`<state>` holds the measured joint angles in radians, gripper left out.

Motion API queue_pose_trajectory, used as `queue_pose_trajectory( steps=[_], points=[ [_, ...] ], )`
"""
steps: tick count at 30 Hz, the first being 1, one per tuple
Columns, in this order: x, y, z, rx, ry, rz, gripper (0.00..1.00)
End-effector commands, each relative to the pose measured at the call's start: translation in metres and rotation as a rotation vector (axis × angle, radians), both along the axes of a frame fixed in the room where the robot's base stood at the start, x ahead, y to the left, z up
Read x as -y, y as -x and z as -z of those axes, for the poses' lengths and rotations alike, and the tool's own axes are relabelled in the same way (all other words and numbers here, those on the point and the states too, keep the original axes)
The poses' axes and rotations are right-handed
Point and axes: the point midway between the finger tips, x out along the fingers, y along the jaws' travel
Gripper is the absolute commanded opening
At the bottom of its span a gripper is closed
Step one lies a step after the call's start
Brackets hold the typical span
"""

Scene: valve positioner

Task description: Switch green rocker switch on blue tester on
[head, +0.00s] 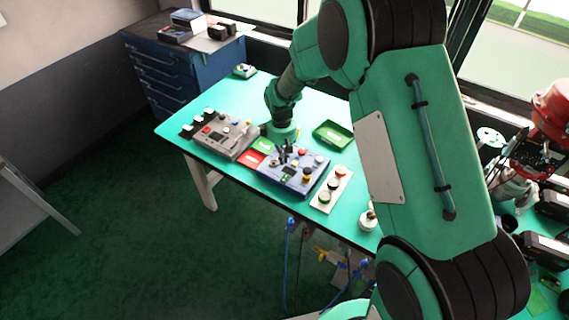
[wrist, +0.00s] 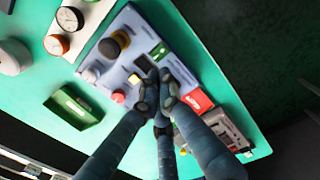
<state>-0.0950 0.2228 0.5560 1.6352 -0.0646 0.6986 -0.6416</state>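The blue tester (head: 283,183) lies on the green table, with knobs, buttons and lamps on its top; it also shows in the wrist view (wrist: 120,63). A small green piece with a pale marking (wrist: 158,50) sits near its edge in the wrist view. I cannot tell whether it is the rocker switch or a label. A dark square part (wrist: 143,63) lies beside it, close to my fingertips. My gripper (wrist: 160,76) is over the tester's edge, its fingers drawn together, with nothing visible between them. Contact cannot be told. In the head view my gripper (head: 284,153) hides part of the tester.
A green tray (head: 333,135) lies behind.

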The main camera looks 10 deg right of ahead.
Motion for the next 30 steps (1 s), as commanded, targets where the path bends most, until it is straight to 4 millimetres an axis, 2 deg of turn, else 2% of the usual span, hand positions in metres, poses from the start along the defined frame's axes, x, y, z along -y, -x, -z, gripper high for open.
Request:
queue_pose_trajectory(
  steps=[3,9,30],
  points=[
    [-0.002,0.001,-0.018,0.002,-0.001,0.000,0.00],
    [-0.003,0.003,-0.032,0.000,0.000,0.000,0.00],
    [0.000,0.000,-0.034,0.034,0.031,0.000,0.00]
  ],
)
